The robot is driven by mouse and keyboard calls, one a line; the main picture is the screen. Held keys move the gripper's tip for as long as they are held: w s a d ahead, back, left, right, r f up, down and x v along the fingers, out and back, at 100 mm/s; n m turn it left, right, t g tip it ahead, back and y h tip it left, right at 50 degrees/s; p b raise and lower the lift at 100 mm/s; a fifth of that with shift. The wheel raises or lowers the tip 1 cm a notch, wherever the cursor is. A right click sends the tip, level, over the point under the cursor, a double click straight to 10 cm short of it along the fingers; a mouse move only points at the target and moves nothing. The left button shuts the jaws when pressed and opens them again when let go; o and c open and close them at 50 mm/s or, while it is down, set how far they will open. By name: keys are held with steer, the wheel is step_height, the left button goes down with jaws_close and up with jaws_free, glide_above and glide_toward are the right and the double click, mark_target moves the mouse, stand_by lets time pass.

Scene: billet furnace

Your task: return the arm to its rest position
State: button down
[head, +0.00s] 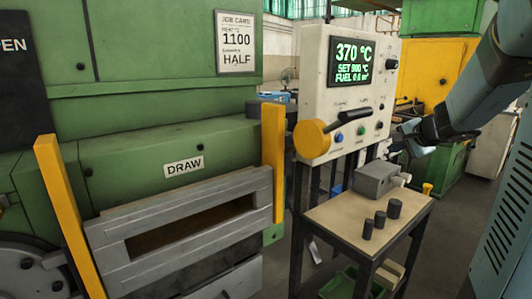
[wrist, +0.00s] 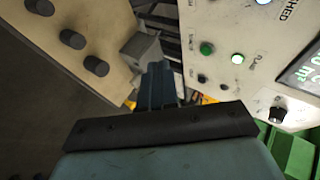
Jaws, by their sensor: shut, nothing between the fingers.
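My gripper (head: 395,145) is at the right side of the control panel (head: 318,92) in the head view, above the small table. In the wrist view my gripper (wrist: 157,82) points forward with its fingers together and nothing between them. The panel (wrist: 225,25) fills the upper right there. My arm comes in from the right edge of the head view. Whether the fingers touch the panel, I cannot tell.
The small table (head: 335,215) holds a grey block (head: 376,180) and three dark cylinders. The panel's screen (head: 350,63) reads 370 °C; its yellow lever hub (head: 311,139) has a black handle. The green furnace (head: 140,100) stands left. A green cabinet (head: 440,167) stands behind my gripper.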

steer(key=s+a+r+n+g+y, duration=0.1)
steer(key=s+a+r+n+g, duration=0.15)
steer(key=s+a+n, duration=0.8)
steer(key=s+a+f+n+g+h, duration=0.1)
steer(key=s+a, duration=0.1)
steer(key=s, duration=0.7)
steer(key=s+a+f+n+g+h, duration=0.1)
steer(key=s+a+f+h, duration=0.1)
steer(key=s, duration=0.7)
steer(key=shift+s+g, duration=0.35)
steer(key=c, duration=1.8)
jaws_free()
steer(key=shift+a+f, duration=0.1)
steer(key=shift+c, duration=0.2)
